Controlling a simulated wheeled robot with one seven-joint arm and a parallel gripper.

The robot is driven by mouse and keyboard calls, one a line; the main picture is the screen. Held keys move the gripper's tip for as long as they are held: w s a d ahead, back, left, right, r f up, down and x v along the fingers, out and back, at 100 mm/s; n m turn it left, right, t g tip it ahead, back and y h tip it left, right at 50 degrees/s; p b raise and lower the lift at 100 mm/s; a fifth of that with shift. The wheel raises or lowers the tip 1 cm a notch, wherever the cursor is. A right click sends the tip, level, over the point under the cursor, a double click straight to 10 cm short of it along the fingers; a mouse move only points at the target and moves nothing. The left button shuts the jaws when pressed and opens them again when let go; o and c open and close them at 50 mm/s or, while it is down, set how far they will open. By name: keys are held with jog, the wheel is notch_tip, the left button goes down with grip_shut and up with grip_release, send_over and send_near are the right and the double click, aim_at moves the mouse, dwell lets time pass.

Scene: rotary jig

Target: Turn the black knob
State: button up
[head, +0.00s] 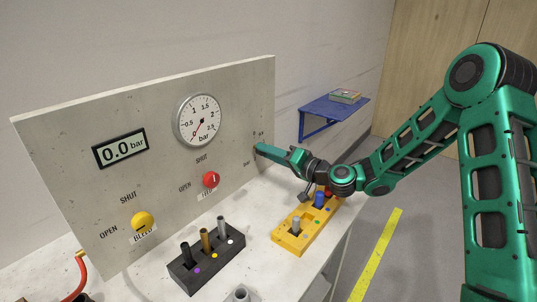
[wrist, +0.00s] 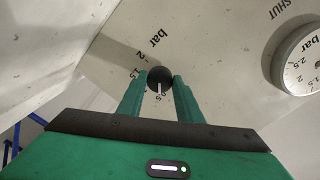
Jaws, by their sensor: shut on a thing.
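The black knob (wrist: 159,75) is on the pale panel, with a printed scale in bar around it and a white pointer line on its face. My gripper (wrist: 161,82) has one finger on each side of the knob and is shut on it. The wrist view is tilted, so the exact pointer reading is hard to tell. In the head view my gripper (head: 259,149) reaches the right end of the panel (head: 70,180) and hides the knob. The round gauge (head: 199,121) has its red needle near the low end. The digital display (head: 120,148) reads 0.0 bar.
A yellow knob (head: 142,221) and a red knob (head: 210,179) sit lower on the panel. A black block (head: 207,271) with several pegs and a yellow block (head: 293,240) stand on the bench in front. A blue shelf (head: 322,107) is behind my gripper.

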jog(key=shift+s+f, duration=0.1)
jog(key=shift+f, duration=0.25)
jog(key=o, duration=1)
jog(key=shift+o, duration=0.2)
jog(key=shift+r, duration=0.3)
